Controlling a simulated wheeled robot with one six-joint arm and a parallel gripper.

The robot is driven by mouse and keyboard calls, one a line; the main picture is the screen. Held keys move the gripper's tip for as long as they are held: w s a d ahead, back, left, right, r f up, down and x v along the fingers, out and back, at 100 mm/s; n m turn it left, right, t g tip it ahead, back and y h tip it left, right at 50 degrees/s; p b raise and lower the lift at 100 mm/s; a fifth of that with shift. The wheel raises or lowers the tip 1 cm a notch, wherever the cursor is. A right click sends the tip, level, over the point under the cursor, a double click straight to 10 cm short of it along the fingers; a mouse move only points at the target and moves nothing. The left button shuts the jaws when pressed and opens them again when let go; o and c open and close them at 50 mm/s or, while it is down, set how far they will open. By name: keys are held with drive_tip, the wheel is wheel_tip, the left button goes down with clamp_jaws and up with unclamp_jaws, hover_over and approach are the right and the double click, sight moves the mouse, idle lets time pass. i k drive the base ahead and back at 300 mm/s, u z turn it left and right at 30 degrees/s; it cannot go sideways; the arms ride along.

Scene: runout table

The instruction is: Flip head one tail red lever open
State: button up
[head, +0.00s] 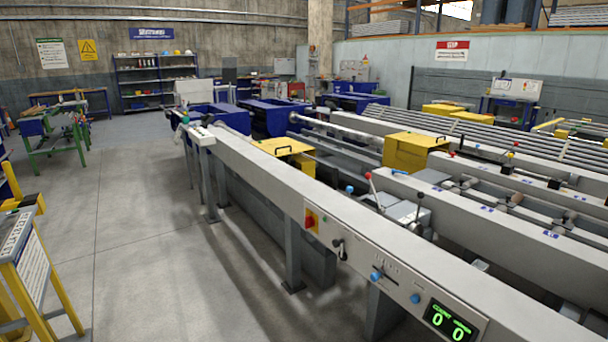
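A lever with a red knob (368,176) stands on the machine behind the long grey front rail, right of the picture's middle. Its thin shaft leans up and to the left from beside a grey block (402,211). A blue knob (349,189) is just left of it, and a black-knobbed lever (420,196) stands to its right. Another small red knob (453,154) shows farther back to the right. No label tells which red one is head one tail. The lever's foot is partly hidden by the rail. My gripper is not in view.
The long grey rail (270,168) crosses between the open floor (150,220) and the levers. It carries a red-yellow switch (311,220), blue knobs and a green display (450,321). Yellow covers (413,152) flank the machine. A yellow-framed sign stand (35,265) is at the left.

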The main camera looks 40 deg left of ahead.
sight(381, 210)
drive_tip(key=u, duration=1.65)
drive_tip(key=i, duration=0.8)
drive_tip(key=u, duration=0.55)
drive_tip(key=i, duration=0.65)
drive_tip(key=z, duration=0.75)
drive_tip(key=i, duration=0.8)
drive_tip(key=z, duration=0.8)
